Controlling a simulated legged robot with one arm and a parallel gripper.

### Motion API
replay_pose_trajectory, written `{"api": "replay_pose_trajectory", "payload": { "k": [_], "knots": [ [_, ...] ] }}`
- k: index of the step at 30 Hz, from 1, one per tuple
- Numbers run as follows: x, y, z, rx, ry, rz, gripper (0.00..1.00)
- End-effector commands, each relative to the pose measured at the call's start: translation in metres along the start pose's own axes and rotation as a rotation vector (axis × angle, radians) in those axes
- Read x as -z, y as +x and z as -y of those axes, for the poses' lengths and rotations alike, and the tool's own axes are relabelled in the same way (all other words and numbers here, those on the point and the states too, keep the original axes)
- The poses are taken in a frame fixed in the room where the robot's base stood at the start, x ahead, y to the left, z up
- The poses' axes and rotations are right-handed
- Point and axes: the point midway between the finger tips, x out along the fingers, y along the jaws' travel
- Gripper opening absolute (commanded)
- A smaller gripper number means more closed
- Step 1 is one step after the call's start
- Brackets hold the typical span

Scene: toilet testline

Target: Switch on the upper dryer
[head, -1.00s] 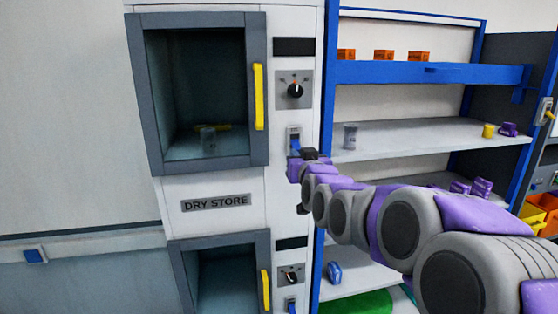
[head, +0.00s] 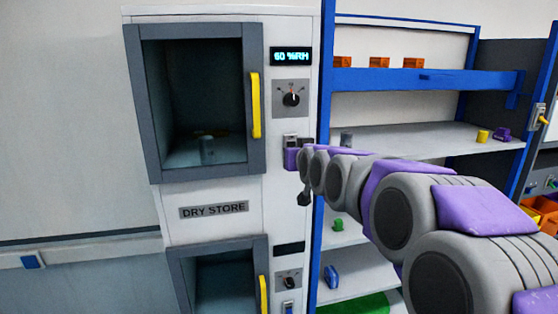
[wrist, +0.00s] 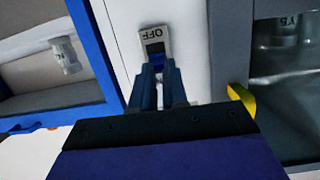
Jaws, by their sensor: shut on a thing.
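The upper dryer (head: 210,15) is a white cabinet section with a grey-framed glass door and a yellow handle (head: 255,105). Its display (head: 291,57) is lit and reads 60 %RH. Below the display is a black dial (head: 291,99). Its power switch (head: 290,139) is mostly covered by my gripper in the head view. In the wrist view the switch (wrist: 154,36) shows a light plate marked OFF and a blue part at the fingertips. My gripper (wrist: 158,72) is shut on that blue part; the exact contact is hard to see. In the head view my gripper (head: 292,156) is at the panel.
A lower dryer (head: 215,245) with a dark display (head: 289,249) and its own dial and switch stands below the DRY STORE label (head: 213,209). A blue-framed shelf (head: 420,78) with small items is to the right, behind my arm.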

Motion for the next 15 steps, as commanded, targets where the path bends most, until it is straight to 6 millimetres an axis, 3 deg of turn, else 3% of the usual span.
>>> {"api": "replay_pose_trajectory", "payload": {
  "k": [1,5,15],
  "knots": [
    [-0.009,0.006,0.002,0.003,-0.005,0.061,0.00],
    [-0.012,0.009,0.009,0.010,-0.014,0.146,0.00],
    [-0.014,0.009,0.012,0.011,-0.016,0.148,0.00]
  ]
}}
